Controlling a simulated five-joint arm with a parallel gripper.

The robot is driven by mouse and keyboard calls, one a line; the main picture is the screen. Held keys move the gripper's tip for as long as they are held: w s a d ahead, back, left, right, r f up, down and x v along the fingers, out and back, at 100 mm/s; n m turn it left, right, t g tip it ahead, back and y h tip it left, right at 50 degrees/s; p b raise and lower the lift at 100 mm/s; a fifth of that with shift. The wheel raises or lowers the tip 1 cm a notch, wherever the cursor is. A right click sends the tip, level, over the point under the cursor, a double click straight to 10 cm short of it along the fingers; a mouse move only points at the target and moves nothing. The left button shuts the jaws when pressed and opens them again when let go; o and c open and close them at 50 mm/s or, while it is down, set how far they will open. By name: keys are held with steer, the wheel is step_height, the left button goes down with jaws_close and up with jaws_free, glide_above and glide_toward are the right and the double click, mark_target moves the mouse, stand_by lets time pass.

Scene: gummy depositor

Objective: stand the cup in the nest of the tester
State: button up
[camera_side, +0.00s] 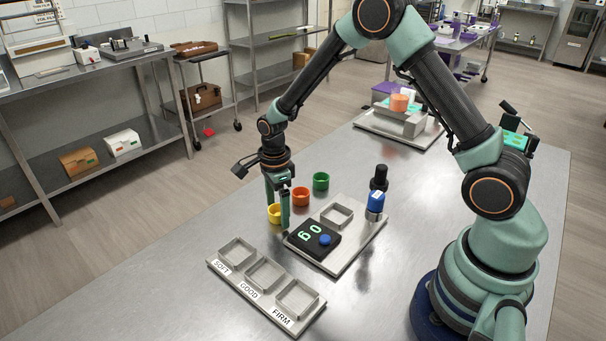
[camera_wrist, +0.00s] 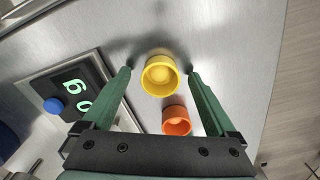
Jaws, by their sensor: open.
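A yellow cup (camera_side: 273,213) stands upright on the steel table, partly hidden by a finger in the side view. In the wrist view the yellow cup (camera_wrist: 160,75) lies between the open fingertips, with a gap on both sides. My gripper (camera_side: 277,212) is open, pointing down at the yellow cup; it also shows in the wrist view (camera_wrist: 160,70). An orange cup (camera_side: 301,196) and a green cup (camera_side: 321,181) stand behind it. The tester (camera_side: 345,262) is a grey plate with a square nest (camera_side: 337,216), a lit display and a blue button. The nest looks empty.
A tray (camera_side: 250,287) with three empty square compartments labelled SOFT, GOOD and FIRM lies in front of the tester. A black and blue post (camera_side: 377,196) rises at the tester's right. Another machine (camera_side: 400,121) stands at the far end. The table's left side is clear.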

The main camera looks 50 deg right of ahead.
steer(key=c, duration=1.4)
steer(key=shift+r, duration=0.1)
step_height(320, 180, up, 20)
